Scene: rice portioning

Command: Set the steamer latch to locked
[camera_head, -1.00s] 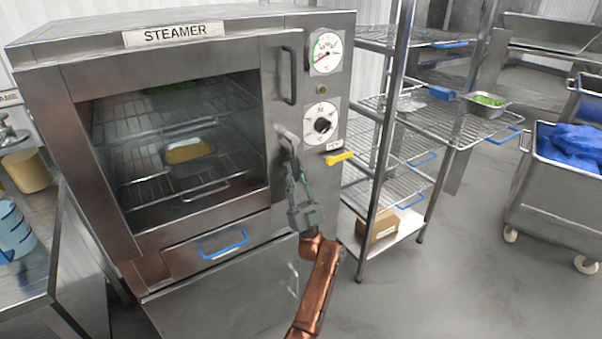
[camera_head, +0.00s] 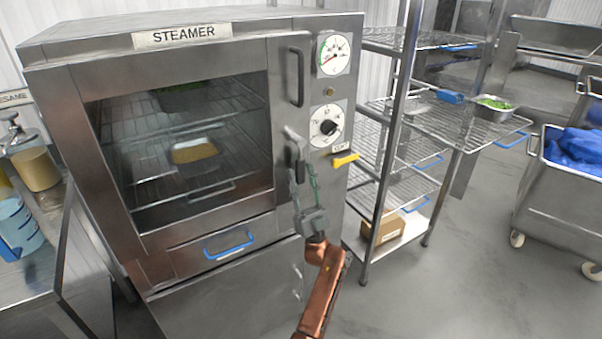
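The steamer (camera_head: 120,42) stands at the left with its glazed door closed. Its latch (camera_head: 293,152) is a small grey lever at the right edge of the door, below the long vertical door handle (camera_head: 295,77). Whether the latch is locked is too small to tell.
A pressure gauge (camera_head: 334,54), a dial (camera_head: 327,126) and a yellow lever (camera_head: 345,160) sit right of the latch. A wire rack (camera_head: 400,120) stands close to the right. A food pan (camera_head: 194,151) is inside the steamer. Open floor lies at the lower right.

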